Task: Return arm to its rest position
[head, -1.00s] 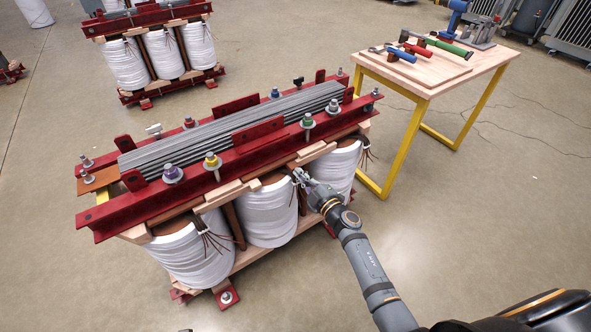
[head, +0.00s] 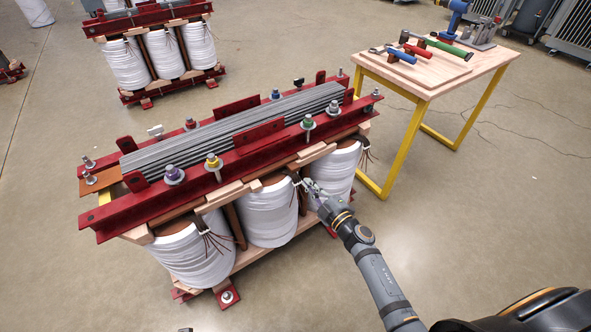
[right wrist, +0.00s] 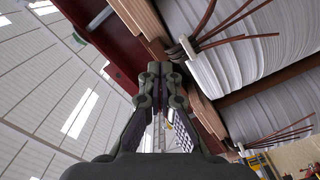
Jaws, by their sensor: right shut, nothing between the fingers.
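My right arm comes in from the lower right of the head view. Its gripper (head: 306,184) is in front of the transformer core, between the middle white coil (head: 268,214) and the right white coil (head: 334,172). In the right wrist view the gripper (right wrist: 160,68) has its fingertips together with nothing between them. Beyond the tips there are a red beam (right wrist: 105,40), a white coil (right wrist: 250,55) and brown leads. I cannot tell from these views whether the tips touch the core. My left gripper is not in view.
The core (head: 235,125) has red clamping beams with bolts and coloured washers. A wooden table (head: 425,80) with yellow legs stands behind at the right, holding tools. Another core (head: 155,50) stands at the back left. The floor (head: 480,220) at the right is clear.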

